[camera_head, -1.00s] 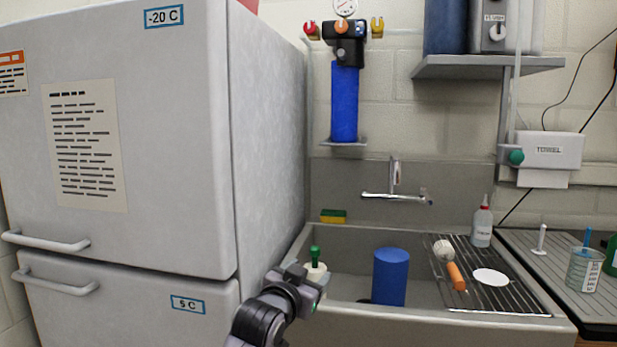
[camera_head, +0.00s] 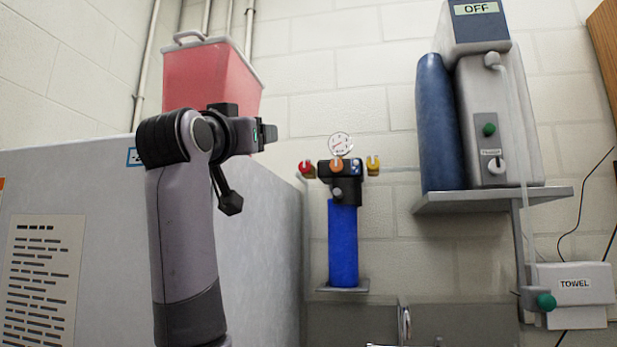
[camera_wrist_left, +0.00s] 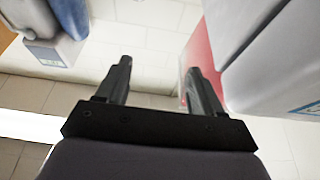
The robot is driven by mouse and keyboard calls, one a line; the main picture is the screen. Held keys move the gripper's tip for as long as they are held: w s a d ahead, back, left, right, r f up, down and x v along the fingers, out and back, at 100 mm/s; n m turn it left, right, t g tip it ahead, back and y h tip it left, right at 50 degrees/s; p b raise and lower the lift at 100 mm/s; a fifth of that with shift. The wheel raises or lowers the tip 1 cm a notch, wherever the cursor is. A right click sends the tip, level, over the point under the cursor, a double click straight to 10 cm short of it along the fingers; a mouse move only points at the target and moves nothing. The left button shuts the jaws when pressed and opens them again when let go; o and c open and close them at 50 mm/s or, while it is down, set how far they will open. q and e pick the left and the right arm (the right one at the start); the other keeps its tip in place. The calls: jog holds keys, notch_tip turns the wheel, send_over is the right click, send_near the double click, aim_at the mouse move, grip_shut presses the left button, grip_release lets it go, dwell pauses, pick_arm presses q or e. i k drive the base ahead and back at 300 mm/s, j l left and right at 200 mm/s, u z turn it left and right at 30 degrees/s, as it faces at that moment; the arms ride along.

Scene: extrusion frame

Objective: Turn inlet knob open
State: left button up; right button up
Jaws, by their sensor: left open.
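The water filter unit on the wall has a black head (camera_head: 345,172) and a blue canister (camera_head: 343,243). A red knob (camera_head: 307,169) sits at its left, an orange knob (camera_head: 337,165) on its front and a yellow knob (camera_head: 373,165) at its right. I cannot tell from the pictures which is the inlet knob. My left gripper (camera_head: 266,134) is raised left of the filter and above its knobs in the picture, clear of them. In the left wrist view its two fingers (camera_wrist_left: 159,66) are apart with nothing between them. My right gripper is out of view.
The fridge (camera_head: 270,230) stands left of the filter, with a red bin (camera_head: 205,80) on top behind my left arm. A shelf (camera_head: 490,198) holding a grey purifier (camera_head: 497,130) is at the right. A round gauge (camera_head: 341,145) tops the filter. Space before the filter looks clear.

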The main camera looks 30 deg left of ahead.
aim_at(303, 167)
jog(key=i+j, duration=0.15)
jog(key=i, duration=0.25)
jog(key=i+j, duration=0.15)
jog(key=i, duration=0.25)
jog(key=i+j, duration=0.1)
jog(key=i, duration=0.25)
